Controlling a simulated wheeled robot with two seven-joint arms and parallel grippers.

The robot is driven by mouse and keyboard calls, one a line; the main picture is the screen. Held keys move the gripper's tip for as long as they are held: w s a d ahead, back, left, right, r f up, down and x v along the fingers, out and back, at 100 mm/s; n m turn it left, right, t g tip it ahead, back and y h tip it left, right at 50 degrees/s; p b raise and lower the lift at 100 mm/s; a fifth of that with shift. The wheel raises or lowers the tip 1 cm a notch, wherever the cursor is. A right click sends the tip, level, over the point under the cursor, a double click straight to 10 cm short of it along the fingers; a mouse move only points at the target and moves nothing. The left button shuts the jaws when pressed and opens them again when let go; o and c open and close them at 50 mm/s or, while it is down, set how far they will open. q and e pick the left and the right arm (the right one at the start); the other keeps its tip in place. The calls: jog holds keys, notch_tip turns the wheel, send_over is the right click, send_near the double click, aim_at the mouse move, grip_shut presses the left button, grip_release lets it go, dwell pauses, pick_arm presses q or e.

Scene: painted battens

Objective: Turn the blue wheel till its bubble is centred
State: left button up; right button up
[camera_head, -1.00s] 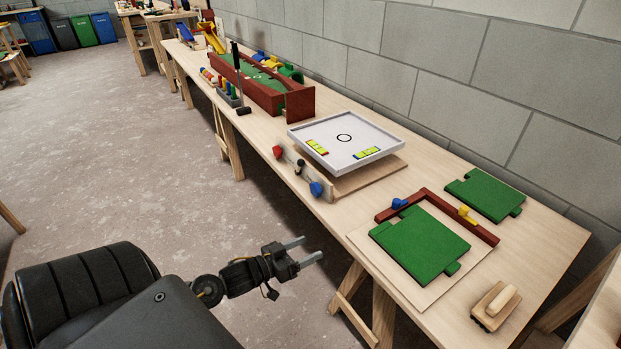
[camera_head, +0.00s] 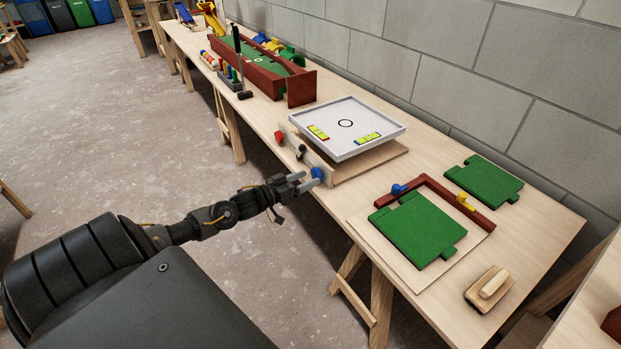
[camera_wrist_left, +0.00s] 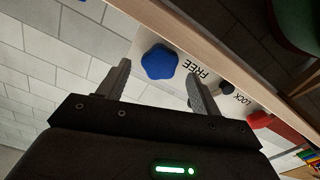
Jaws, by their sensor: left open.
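The blue wheel (camera_head: 317,173) sits on the front board below a white tilting tray (camera_head: 350,152). Two yellow vials lie on the tray: one with a blue mark (camera_head: 368,138) at right, one with a red mark (camera_head: 318,132) at left. Their bubbles are too small to place. My left gripper (camera_head: 308,182) is open and empty, close in front of the blue wheel. In the left wrist view the lobed blue wheel (camera_wrist_left: 160,62) shows between and just beyond the fingertips (camera_wrist_left: 158,75); contact cannot be told. My right gripper is not in view.
A red wheel (camera_head: 279,137) and a black lever (camera_head: 301,152) share the board, with FREE and LOCK lettering in the wrist view. The floor in front is clear.

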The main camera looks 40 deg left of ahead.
pick_arm(q)
jog(key=shift+x, duration=1.25)
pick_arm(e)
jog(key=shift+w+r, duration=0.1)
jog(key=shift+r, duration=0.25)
pick_arm(q)
jog(key=shift+c, duration=0.5)
jog(key=c, duration=0.9)
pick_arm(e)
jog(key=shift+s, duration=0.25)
